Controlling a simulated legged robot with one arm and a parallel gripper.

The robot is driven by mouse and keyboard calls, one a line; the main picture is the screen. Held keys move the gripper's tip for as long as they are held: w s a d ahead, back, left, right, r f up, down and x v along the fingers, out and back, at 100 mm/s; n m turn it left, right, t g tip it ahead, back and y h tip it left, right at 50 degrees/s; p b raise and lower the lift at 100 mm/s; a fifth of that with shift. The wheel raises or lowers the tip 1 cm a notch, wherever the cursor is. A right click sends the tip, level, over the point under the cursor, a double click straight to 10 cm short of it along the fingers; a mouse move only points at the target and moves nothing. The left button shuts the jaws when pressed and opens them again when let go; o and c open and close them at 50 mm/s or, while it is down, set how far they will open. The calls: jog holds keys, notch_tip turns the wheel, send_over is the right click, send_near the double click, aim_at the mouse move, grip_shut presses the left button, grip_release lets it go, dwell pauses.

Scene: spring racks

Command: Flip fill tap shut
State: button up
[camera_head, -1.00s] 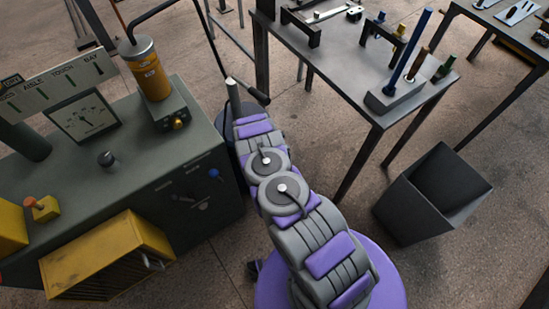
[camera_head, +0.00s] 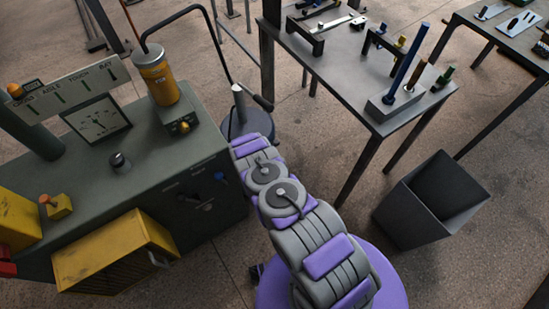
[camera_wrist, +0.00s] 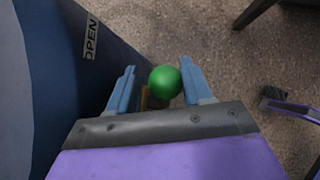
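In the wrist view a round green knob (camera_wrist: 165,83) shows between the blue fingers of my gripper (camera_wrist: 158,66). It looks like the handle of the fill tap. The fingers are spread, with a clear gap at the knob's left; the right finger looks close to the knob, but I cannot tell whether it touches. A small yellow part (camera_wrist: 145,98) shows beside the left finger, partly hidden. In the head view I cannot make out my gripper or the green knob.
A grey console (camera_head: 150,165) with a dial (camera_head: 97,119) and yellow cylinder (camera_head: 158,79) stands left of my arm. A workbench (camera_head: 345,75) is to the right, with a dark bin (camera_head: 430,200) in front.

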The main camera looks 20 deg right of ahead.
jog(key=shift+o, duration=1)
jog(key=shift+s, duration=0.1)
jog(key=shift+d, duration=0.1)
jog(key=shift+r+p, duration=0.3)
jog(key=shift+r, duration=0.15)
jog(key=r+p, duration=0.1)
jog(key=r, duration=0.2)
jog(key=shift+a, duration=0.2)
jog(key=s, duration=1.6)
jog(key=shift+a+r, duration=0.35)
jog(key=shift+r, duration=0.05)
